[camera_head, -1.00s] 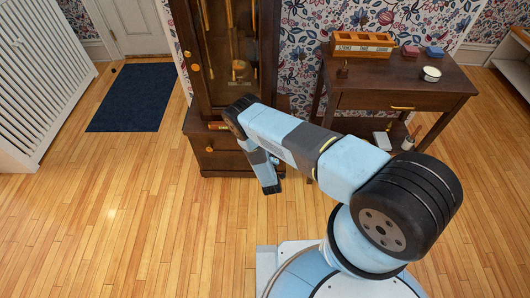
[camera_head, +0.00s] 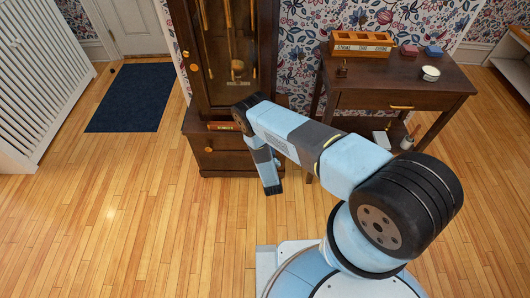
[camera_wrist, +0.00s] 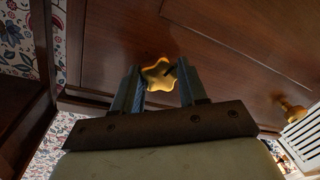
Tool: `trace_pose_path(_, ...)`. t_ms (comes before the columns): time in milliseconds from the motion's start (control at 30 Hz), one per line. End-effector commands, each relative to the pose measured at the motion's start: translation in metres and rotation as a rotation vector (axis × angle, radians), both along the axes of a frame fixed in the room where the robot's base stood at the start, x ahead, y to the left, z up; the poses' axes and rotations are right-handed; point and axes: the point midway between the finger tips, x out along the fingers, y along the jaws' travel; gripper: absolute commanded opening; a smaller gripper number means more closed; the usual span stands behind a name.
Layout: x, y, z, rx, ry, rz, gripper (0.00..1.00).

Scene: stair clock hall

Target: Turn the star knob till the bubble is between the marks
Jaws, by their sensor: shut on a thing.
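The star knob (camera_wrist: 159,75) is a brass, star-shaped knob low on the dark wooden clock case (camera_wrist: 215,75). My gripper (camera_wrist: 160,80) is shut on it in the wrist view, with one finger on each side. In the head view my arm hides the knob and the fingers. The tall clock (camera_head: 226,160) stands upright against the wall. A small reddish bar with a yellowish part (camera_head: 222,126) lies on the ledge of its base and may be the level. It is too small to show a bubble or marks.
A dark side table (camera_head: 428,82) stands right of the clock, with a wooden compartment box (camera_head: 361,49) and a small round tin (camera_head: 430,73) on it. A blue mat (camera_head: 130,97) lies left. A white slatted panel (camera_head: 40,75) stands far left. The front floor is clear.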

Motion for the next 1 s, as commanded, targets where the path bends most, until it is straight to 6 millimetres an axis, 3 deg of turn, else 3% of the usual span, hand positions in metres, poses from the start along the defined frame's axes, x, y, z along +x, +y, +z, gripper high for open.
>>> trace_pose_path(233,-0.004,0.0,-0.003,-0.002,0.007,0.002,0.12)
trace_pose_path(267,-0.004,0.0,-0.003,-0.002,0.007,0.002,0.45)
trace_pose_path(500,-0.002,0.0,-0.001,-0.002,0.003,0.002,0.67)
trace_pose_path(800,-0.004,0.0,0.0,-0.002,0.001,0.002,0.67)
trace_pose_path(1000,-0.028,-0.002,0.001,-0.004,0.002,0.002,0.67)
